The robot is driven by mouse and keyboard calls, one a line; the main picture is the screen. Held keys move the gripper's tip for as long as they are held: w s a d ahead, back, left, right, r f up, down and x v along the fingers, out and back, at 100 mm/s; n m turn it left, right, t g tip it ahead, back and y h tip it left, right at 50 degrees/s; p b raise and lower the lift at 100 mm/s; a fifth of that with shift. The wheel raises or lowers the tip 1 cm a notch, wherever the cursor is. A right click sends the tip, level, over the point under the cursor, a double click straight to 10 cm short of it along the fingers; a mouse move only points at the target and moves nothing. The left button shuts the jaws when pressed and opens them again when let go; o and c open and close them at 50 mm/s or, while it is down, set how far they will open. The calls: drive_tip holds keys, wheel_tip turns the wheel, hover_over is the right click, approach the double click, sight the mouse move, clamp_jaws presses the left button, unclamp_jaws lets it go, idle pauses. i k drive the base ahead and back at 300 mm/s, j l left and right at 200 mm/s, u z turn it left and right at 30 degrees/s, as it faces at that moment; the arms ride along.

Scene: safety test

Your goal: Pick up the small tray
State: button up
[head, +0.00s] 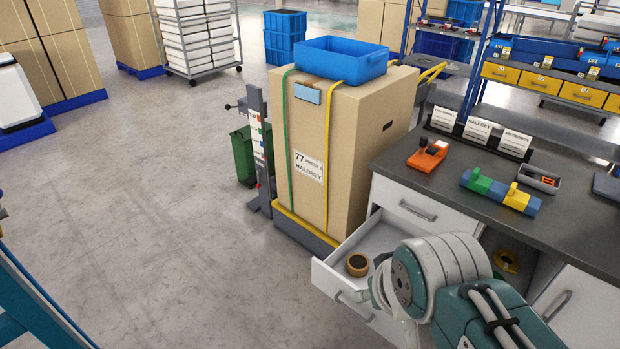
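A small grey tray (538,179) sits on the dark worktop (592,228) at the right, with small orange and dark items in it. A larger blue open bin (343,64) rests on top of the tall cardboard box (362,140). My arm reaches in from the bottom right, in front of the cabinet and open drawer, below and left of the grey tray. My gripper's fingers do not show; the arm's end is hidden by its own links or lies below the frame.
The open white drawer (333,272) juts out and holds a brown tape roll (357,264). A blue holder with green and yellow parts (497,192) and an orange device (427,156) lie left of the grey tray. Label stands line the worktop's back.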

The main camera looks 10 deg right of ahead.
sight(536, 183)
drive_tip(key=i+l+z, duration=0.15)
drive_tip(key=z, duration=0.5)
drive_tip(key=k+z, duration=0.15)
drive_tip(key=z, duration=0.85)
drive_tip(key=i+l+u, duration=0.1)
drive_tip(key=i, duration=0.4)
drive_tip(key=i+l+u, duration=0.1)
drive_tip(key=i+l, duration=0.25)
drive_tip(key=i+l+u, duration=0.1)
drive_tip(key=i+l, duration=0.2)
drive_tip(key=i, duration=0.25)
